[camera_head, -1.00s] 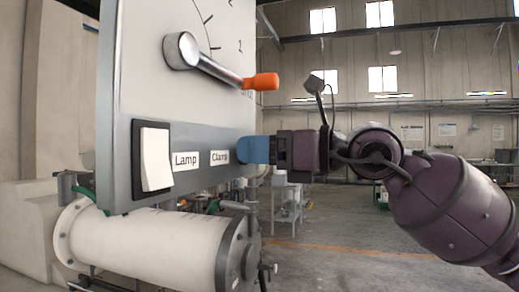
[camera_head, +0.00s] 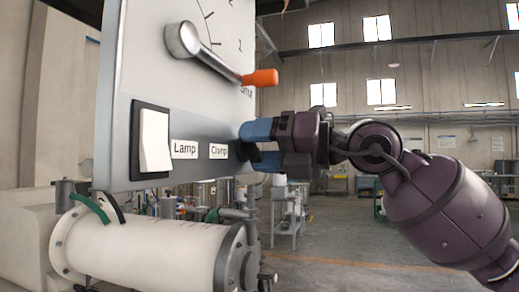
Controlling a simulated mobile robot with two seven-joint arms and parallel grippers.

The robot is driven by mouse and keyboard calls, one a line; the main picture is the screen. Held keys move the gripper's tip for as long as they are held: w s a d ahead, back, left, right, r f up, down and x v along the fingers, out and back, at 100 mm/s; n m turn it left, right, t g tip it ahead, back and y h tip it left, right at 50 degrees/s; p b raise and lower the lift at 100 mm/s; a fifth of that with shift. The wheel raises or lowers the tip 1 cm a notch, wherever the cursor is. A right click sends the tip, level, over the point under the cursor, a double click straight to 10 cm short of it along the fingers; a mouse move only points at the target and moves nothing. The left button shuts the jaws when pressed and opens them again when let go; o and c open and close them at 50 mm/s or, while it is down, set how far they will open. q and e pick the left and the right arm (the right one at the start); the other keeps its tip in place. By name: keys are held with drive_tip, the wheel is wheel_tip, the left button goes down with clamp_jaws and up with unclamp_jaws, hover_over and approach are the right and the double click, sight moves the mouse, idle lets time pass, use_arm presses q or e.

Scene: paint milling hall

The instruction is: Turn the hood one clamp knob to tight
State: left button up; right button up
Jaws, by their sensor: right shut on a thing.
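The grey and white hood control panel (camera_head: 140,65) stands upright at the left. A "Clamp" label (camera_head: 219,151) is on its lower strip. Just right of the label is the dark clamp knob (camera_head: 249,152), mostly hidden by my fingers. My right gripper (camera_head: 262,146) reaches in from the right with its blue fingertips at the panel's lower right. One finger is above the knob and one below, and the gripper is shut on the knob. The knob's pointer and marks are hidden. My left gripper is not in view.
A lever with an orange grip (camera_head: 261,78) juts out above my right gripper. A white "Lamp" rocker switch (camera_head: 155,141) sits at the panel's left. A white cylinder (camera_head: 145,250) lies below the panel. Open floor (camera_head: 350,255) stretches at the right.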

drive_tip(key=shift+w+f+m+p, duration=0.1)
drive_tip(key=shift+m+p, duration=0.25)
drive_tip(key=shift+m, duration=2.1)
drive_tip(key=shift+f+m+p, duration=0.1)
drive_tip(key=shift+m+p, duration=0.2)
drive_tip(key=shift+m, duration=2.15)
drive_tip(key=o, duration=0.9)
drive_tip(key=shift+d, duration=0.1)
drive_tip(key=b+v, duration=0.2)
drive_tip(key=v, duration=0.8)
drive_tip(key=shift+d, duration=0.35)
